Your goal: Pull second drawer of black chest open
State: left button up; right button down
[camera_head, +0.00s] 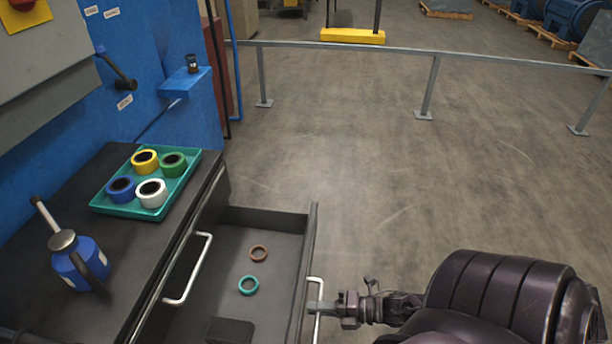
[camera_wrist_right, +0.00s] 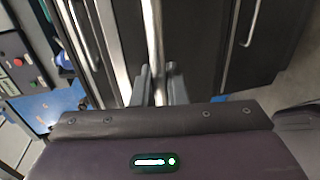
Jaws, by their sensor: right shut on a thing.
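The black chest (camera_head: 48,285) stands at the left in the head view. One of its drawers (camera_head: 262,218) is pulled out well to the right, and a brown ring (camera_head: 259,253) and a teal ring (camera_head: 249,286) lie inside it. The drawer's pale bar handle (camera_head: 316,290) is on its front. My right gripper (camera_head: 322,306) is shut on this handle, coming from the right. In the right wrist view the gripper fingers (camera_wrist_right: 157,88) close around the bar handle (camera_wrist_right: 152,40). A higher handle (camera_head: 190,268) sits on the chest front.
On the chest top are a teal tray (camera_head: 149,212) with several tape rolls and a blue oil can (camera_head: 78,262). A dark block (camera_head: 230,331) lies in the drawer's near end. A grey rail (camera_head: 430,52) crosses behind; the floor right of the drawer is clear.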

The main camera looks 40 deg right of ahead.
jog(key=shift+s+d, duration=0.1)
dwell(0.3)
jog(key=c, duration=1.6)
grip_release()
jog(key=shift+o, duration=0.2)
jog(key=v, duration=0.7)
jog(key=shift+s+d, duration=0.25)
jog(key=shift+s, duration=0.05)
